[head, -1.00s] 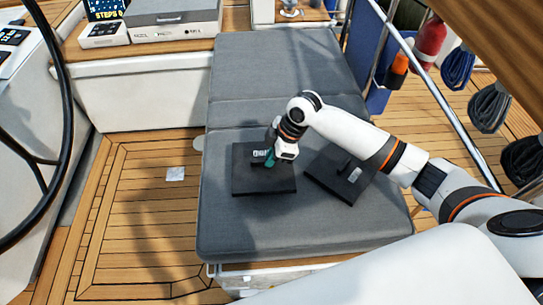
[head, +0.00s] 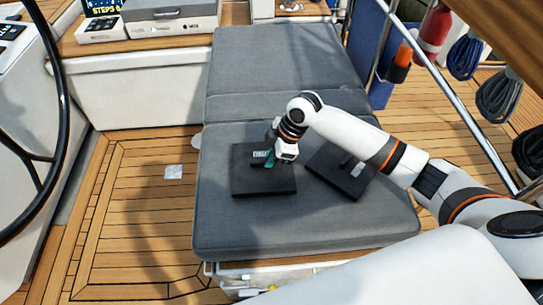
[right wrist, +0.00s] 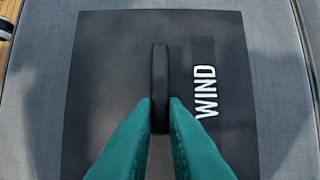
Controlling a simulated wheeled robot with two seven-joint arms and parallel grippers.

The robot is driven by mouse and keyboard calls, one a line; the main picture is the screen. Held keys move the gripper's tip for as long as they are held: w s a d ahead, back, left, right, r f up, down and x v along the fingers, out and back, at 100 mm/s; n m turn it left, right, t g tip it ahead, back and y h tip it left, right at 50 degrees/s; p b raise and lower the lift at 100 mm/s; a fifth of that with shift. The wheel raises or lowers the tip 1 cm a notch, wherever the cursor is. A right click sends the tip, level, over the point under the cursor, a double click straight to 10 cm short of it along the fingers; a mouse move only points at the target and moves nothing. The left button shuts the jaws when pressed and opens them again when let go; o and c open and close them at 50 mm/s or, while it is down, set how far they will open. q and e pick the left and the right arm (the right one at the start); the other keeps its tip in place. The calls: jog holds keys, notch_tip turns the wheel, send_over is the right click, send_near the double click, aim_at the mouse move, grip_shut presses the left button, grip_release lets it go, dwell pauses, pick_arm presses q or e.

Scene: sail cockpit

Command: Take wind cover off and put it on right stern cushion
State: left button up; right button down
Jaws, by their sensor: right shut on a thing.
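The wind cover (head: 250,183) is a flat black square plate with an upright handle and a white label. It lies on the grey stern cushion (head: 300,225), left of its middle. In the right wrist view the cover (right wrist: 108,75) reads "WIND" beside its handle (right wrist: 159,70). My right gripper (head: 269,160) is over the cover, its green fingers shut on the handle; the fingertips (right wrist: 160,115) hide part of the handle. I see no clear gap between cover and cushion. My left gripper is not in view.
A second black square cover (head: 325,172) with a handle lies close to the right on the same cushion, partly behind my right arm. The cushion's front part is clear. A steering wheel (head: 62,110) stands at the left, and a metal rail (head: 440,90) runs along the right.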

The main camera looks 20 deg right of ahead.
jog(key=shift+f, duration=0.5)
jog(key=c, duration=1.4)
grip_release()
jog(key=v, duration=1.2)
jog(key=shift+s, duration=0.1)
